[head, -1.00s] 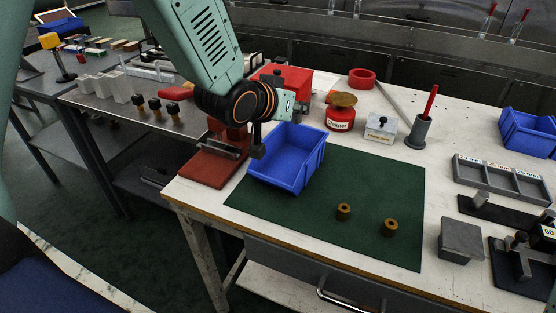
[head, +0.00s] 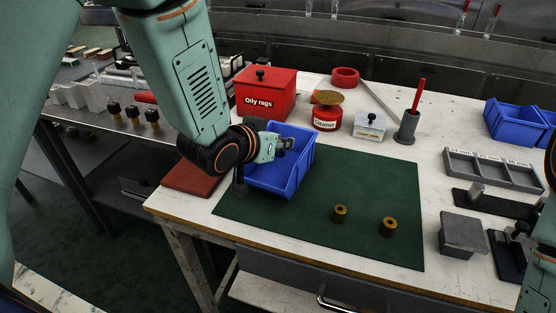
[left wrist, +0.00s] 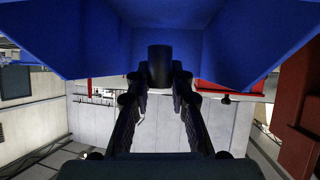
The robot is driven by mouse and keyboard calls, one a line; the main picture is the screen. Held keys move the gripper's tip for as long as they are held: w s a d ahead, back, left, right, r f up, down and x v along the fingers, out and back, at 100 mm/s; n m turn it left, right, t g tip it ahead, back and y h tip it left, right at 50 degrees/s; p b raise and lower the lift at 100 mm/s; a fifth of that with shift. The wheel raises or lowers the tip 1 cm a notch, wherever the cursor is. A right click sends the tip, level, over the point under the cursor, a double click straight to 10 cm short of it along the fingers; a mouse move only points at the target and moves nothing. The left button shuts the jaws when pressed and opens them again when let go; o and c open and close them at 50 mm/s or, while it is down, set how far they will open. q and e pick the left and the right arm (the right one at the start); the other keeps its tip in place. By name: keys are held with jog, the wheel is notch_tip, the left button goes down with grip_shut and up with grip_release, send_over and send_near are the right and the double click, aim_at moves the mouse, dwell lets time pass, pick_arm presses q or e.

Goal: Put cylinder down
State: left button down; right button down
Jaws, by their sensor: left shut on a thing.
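My left gripper (left wrist: 160,84) is shut on a dark cylinder (left wrist: 160,62), seen end-on between the fingertips in the left wrist view. Blue walls of a bin (left wrist: 90,38) fill the top of that view behind the cylinder. Two brass cylinders, one (head: 340,214) to the left and one (head: 388,227) to the right, stand on the green mat (head: 375,185). My right gripper is not in view.
A red box labelled "Oily rags" (head: 266,90), a red cleaner can (head: 326,118) and a grey holder (head: 407,127) stand behind the mat. A grey tray (head: 492,170) and a metal block (head: 462,236) are at the right. The mat's front is mostly clear.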

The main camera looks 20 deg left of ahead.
aim_at(277, 156)
pick_arm(q)
notch_tip(277, 156, down, 4)
jog(key=shift+s+d+r+b, duration=0.15)
jog(key=shift+r+b, duration=0.1)
jog(key=shift+b, duration=0.55)
jog(key=shift+a+f, duration=0.1)
jog(key=shift+a, duration=0.1)
jog(key=shift+d, duration=0.15)
jog(key=c, duration=1.2)
grip_release()
jog(key=shift+f, duration=0.1)
